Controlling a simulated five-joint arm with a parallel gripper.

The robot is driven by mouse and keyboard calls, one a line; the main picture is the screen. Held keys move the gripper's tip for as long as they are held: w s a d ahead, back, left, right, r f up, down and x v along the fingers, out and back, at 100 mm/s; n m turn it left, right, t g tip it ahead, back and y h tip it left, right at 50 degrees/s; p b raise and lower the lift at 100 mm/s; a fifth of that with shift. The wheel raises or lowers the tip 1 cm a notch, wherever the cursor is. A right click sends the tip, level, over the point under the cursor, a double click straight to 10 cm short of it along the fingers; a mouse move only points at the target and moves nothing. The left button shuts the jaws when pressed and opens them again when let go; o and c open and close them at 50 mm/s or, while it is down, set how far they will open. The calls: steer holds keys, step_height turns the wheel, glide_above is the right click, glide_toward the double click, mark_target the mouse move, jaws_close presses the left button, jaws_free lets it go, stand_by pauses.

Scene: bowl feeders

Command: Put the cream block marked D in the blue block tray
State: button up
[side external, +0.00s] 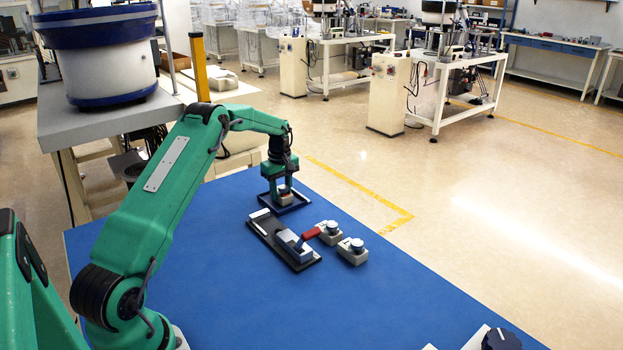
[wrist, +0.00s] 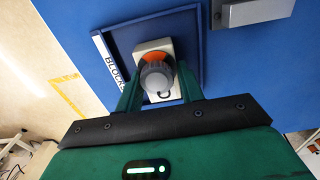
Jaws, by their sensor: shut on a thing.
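The blue block tray (wrist: 190,30) lies flat on the blue table, with a white strip lettered BLOCKS along one side. It also shows in the side view (side external: 302,205). A cream block (wrist: 153,46) with a grey round knob and an orange patch is within the tray's outline. A partly covered dark letter shows by the knob; I cannot read it surely. My gripper (wrist: 158,80) points down over the tray, shut on this block, one finger on each side of the knob. In the side view my gripper (side external: 285,188) hides much of the block; whether it touches the tray floor is unclear.
A toggle clamp with a red handle (side external: 312,234) sits on a dark base plate close to the tray. Two more cream blocks with knobs, one (side external: 329,236) by the handle and one (side external: 352,255) nearer, stand beyond it.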

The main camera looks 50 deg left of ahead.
steer(key=shift+f, duration=0.1)
steer(key=o, duration=1.1)
step_height(320, 180, up, 12)
stand_by(0.7)
